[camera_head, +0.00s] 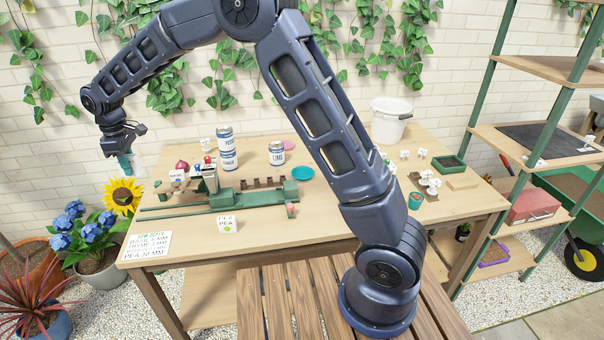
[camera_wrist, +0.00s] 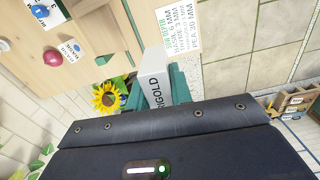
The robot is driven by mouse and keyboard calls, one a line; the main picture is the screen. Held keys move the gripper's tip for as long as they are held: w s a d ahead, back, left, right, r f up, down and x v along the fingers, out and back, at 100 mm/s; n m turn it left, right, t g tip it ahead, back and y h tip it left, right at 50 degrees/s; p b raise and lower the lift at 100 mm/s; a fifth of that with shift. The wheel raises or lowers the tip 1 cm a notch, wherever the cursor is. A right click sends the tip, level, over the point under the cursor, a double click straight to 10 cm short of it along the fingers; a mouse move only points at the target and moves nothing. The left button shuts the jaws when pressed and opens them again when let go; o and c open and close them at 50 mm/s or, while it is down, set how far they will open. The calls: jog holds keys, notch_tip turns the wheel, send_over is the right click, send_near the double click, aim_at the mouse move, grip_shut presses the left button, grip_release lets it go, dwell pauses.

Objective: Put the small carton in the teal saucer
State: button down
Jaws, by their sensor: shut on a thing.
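My gripper (camera_head: 125,160) hangs at the far left, around the left edge of the table. In the wrist view its teal fingers are shut on a small white carton (camera_wrist: 153,66), whose dark lettering ends in "RIGOLD". In the head view the held carton cannot be made out clearly. The teal saucer (camera_head: 303,173) lies flat on the table right of the middle, well to the right of my gripper, and looks empty. A white carton marked PEA (camera_head: 228,225) stands near the table's front edge.
A green rail fixture (camera_head: 245,199) lies across the table between my gripper and the saucer. Tall tins (camera_head: 228,150) and a LIME tin (camera_head: 276,153) stand behind it. A sunflower (camera_head: 123,196) rises below my gripper. A white bucket (camera_head: 390,122) stands at the back right.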

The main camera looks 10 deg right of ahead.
jog(key=w+d+m, duration=0.4)
jog(key=w+d, duration=0.7)
jog(key=d, duration=0.1)
jog(key=m, duration=1.3)
send_over(303, 174)
jog(key=f, duration=2)
jog(key=shift+s+a, duration=0.1)
jog(key=shift+s, duration=0.1)
jog(key=shift+f, duration=2.55)
jog(key=shift+f, duration=0.1)
